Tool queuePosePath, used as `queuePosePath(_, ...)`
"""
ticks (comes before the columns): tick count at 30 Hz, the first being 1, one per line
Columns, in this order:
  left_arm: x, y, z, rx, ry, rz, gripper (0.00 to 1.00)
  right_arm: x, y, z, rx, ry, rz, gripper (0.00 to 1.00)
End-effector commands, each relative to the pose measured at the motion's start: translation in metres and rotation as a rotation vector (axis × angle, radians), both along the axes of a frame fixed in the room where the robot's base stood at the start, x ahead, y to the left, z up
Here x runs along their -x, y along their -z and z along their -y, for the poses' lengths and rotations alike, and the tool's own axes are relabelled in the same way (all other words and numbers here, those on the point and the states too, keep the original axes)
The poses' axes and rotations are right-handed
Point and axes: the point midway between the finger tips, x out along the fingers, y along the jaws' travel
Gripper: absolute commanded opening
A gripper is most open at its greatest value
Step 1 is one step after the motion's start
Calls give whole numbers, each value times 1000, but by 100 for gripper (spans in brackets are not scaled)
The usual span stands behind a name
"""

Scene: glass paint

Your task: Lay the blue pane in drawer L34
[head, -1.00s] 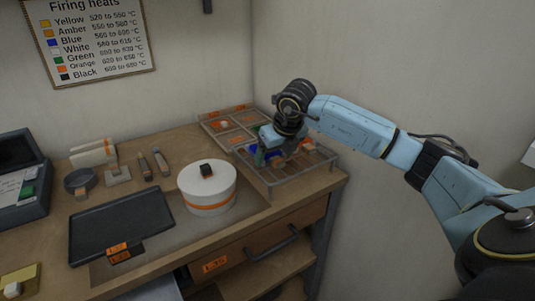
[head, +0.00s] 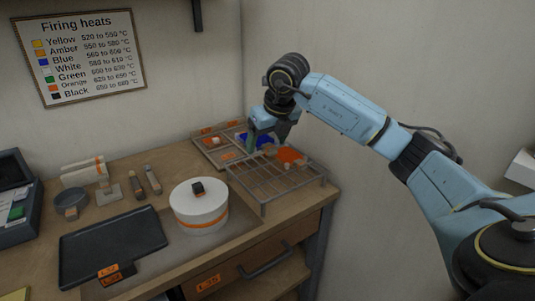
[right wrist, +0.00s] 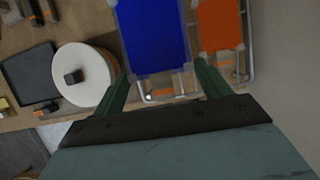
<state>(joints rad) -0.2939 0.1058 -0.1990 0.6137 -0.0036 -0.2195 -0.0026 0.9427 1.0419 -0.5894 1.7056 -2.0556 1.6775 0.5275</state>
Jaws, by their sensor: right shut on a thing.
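My right gripper (head: 267,137) is shut on the blue pane (head: 258,141) and holds it above the wire rack. In the right wrist view the blue pane (right wrist: 153,35) reaches forward from between the green fingers. The gripper hides part of the pane in the head view. A wooden drawer (head: 232,272) with a dark bar handle is shut under the worktop; its orange label seems to read L35. A black tray (head: 112,243) has orange labels at its front that I cannot read surely. I cannot make out an L34 label. My left gripper is out of view.
An orange pane (head: 290,156) lies on the wire rack (head: 268,184); it also shows in the right wrist view (right wrist: 220,25). A divided tray (head: 212,154) stands behind. A white lidded pot (head: 200,212) stands between black tray and rack. The wall is close on the right.

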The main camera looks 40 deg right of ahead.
Motion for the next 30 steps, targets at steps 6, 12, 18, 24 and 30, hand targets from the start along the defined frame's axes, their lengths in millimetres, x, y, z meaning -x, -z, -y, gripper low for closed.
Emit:
queuePosePath(6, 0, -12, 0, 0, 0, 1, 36, 0, -21, 0, 0, 0, 1, 53)
queuePosePath(12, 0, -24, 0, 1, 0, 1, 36, 0, -33, 0, 0, 1, 1, 53)
queuePosePath(18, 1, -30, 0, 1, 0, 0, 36, 0, -40, 0, 0, 1, 1, 53)
queuePosePath(24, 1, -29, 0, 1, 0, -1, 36, 0, -38, 0, 0, 0, 1, 53)
queuePosePath(30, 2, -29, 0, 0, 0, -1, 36, 1, -31, -8, -1, -98, -2, 53)
